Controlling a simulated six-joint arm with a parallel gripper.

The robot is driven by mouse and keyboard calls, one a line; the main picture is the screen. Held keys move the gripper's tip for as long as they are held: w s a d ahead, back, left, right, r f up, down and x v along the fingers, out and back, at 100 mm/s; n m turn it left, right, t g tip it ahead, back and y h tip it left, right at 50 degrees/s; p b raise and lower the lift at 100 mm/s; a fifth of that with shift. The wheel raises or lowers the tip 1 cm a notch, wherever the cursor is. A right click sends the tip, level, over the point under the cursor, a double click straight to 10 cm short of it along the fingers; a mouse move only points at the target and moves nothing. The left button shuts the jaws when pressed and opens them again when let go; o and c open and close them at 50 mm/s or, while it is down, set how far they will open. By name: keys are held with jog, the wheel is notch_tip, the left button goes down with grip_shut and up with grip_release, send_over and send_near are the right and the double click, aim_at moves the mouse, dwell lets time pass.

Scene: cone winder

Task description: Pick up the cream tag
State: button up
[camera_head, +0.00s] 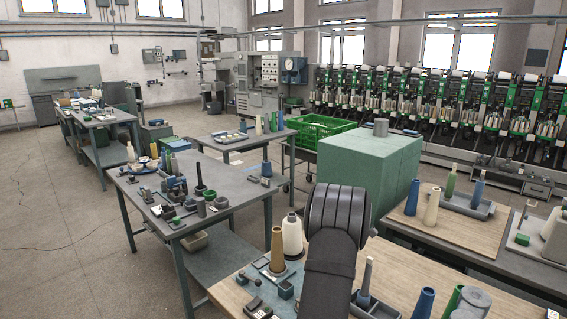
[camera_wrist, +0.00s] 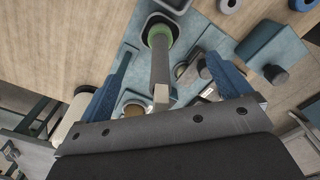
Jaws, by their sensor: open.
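I cannot pick out the cream tag with certainty in either view. In the wrist view my gripper (camera_wrist: 168,54) is open, its two blue fingers apart. Between them in the picture stands a grey post (camera_wrist: 160,60) with a green ring (camera_wrist: 160,34) at its far end and a small pale block (camera_wrist: 161,96) at its near end. I cannot tell whether this block is the tag. Nothing is clearly held. In the head view my dark arm reaches over the near wooden table (camera_head: 403,264) and hides the gripper.
A cream cone (camera_head: 292,236) and a brown cone (camera_head: 277,252) stand left of my arm on the near table. A blue cone (camera_head: 422,304) stands at right. A large green block (camera_head: 365,170) rises behind. Small parts crowd the blue mat.

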jog(key=c, duration=1)
jog(key=s+a+r+m+t+h, duration=0.1)
jog(key=s+r+m+t, duration=0.15)
jog(key=r+m, duration=0.8)
jog(key=s+a+r+m+t+h, duration=0.15)
jog(key=s+r+m, duration=0.25)
jog(key=r+m, duration=0.7)
jog(key=shift+m+y, duration=0.35)
jog(key=shift+m, duration=0.2)
jog(key=shift+a+x, duration=0.2)
jog(key=shift+x, duration=4.3)
jog(key=shift+a+x, duration=0.2)
jog(key=shift+x, duration=4.3)
